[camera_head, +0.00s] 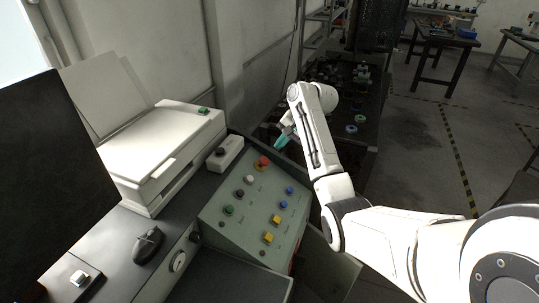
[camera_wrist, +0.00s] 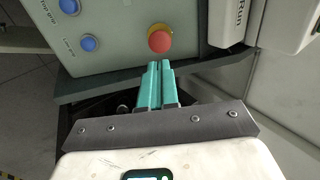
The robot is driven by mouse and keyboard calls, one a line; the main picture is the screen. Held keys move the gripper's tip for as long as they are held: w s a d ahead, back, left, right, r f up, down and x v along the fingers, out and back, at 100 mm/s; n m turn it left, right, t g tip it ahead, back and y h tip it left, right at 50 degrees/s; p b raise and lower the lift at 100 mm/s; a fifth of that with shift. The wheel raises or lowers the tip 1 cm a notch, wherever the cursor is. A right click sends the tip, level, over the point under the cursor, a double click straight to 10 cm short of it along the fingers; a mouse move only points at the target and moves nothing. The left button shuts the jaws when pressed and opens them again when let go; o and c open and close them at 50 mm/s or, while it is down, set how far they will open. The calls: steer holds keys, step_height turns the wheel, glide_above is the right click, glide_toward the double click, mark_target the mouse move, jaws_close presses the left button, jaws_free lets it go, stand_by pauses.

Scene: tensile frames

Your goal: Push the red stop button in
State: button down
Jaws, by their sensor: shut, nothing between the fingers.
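The red stop button (camera_head: 263,160) is a round red cap on a yellow base, at the upper end of the sloped grey-green control panel (camera_head: 225,232). In the wrist view the red stop button (camera_wrist: 160,41) lies just beyond my fingertips, a little above them in the picture. My gripper (camera_head: 279,143) has teal fingers, pressed together and empty, up and right of the button in the head view. The closed fingertips also show in the wrist view (camera_wrist: 160,66). A gap seems to separate them from the button; touching is not seen.
The panel also carries blue buttons (camera_head: 284,205), yellow buttons (camera_head: 276,219), a green button (camera_head: 229,210) and a white one (camera_head: 250,180). A small white box (camera_head: 226,153) and a white printer (camera_head: 160,150) stand to the left. A dark cluttered table (camera_head: 372,115) stands behind my arm.

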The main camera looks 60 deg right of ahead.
mark_target(265, 160)
steer(key=x, duration=0.7)
steer(key=shift+w+f, duration=0.15)
steer(key=shift+f, duration=0.15)
